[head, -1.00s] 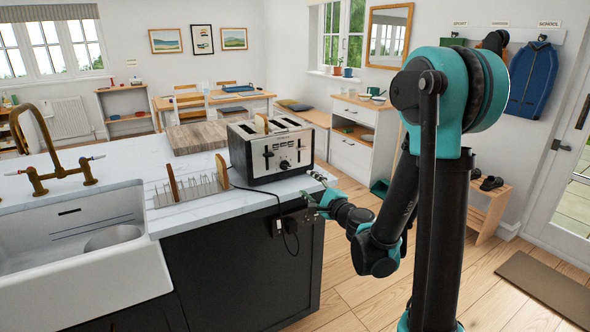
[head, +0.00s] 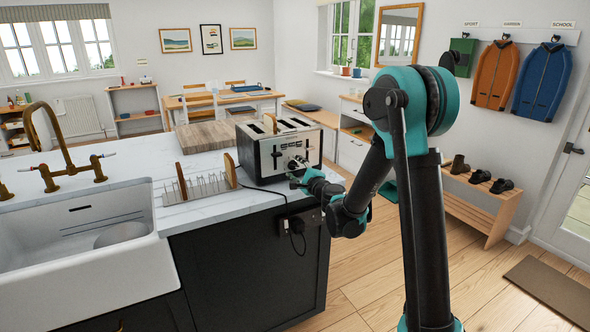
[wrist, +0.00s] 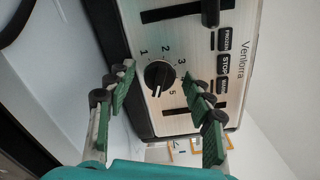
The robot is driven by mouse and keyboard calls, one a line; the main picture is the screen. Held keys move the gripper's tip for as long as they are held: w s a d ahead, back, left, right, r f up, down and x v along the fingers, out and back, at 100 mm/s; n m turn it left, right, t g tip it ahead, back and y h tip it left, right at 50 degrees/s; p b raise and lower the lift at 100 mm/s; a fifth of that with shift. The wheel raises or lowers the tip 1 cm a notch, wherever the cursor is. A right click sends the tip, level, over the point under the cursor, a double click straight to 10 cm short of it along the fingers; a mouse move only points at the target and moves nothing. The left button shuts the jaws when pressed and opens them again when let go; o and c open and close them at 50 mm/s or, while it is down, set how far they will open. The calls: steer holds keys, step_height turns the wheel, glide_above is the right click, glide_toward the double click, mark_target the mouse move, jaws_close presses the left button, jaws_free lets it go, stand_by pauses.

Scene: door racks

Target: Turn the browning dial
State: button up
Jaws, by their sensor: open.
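The toaster (head: 262,150) is a silver and black box standing on the white counter near its right end. A slice of bread shows in its top. In the wrist view its steel front (wrist: 215,55) carries the round black browning dial (wrist: 158,76), with numbers around it and a white pointer line. My gripper (head: 300,174) is at the toaster's front in the head view. In the wrist view my gripper (wrist: 163,82) is open, with one green-padded finger left of the dial and one right of it. The fingers look apart from the dial; exact depth is unclear.
A toast rack (head: 200,188) with bread stands left of the toaster. A wooden board (head: 205,135) lies behind it. A socket with a plug and cable (head: 298,224) is on the dark cabinet side below. The sink (head: 80,240) is at the left.

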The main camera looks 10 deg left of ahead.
steer(key=shift+c, duration=0.2)
steer(key=c, duration=1.1)
steer(key=shift+o, duration=0.2)
steer(key=n, duration=0.9)
steer(key=shift+f, duration=0.15)
steer(key=n, duration=0.4)
steer(key=shift+f+n, duration=0.1)
steer(key=shift+n, duration=0.2)
steer(key=shift+d+n, duration=0.1)
steer(key=shift+n, duration=2)
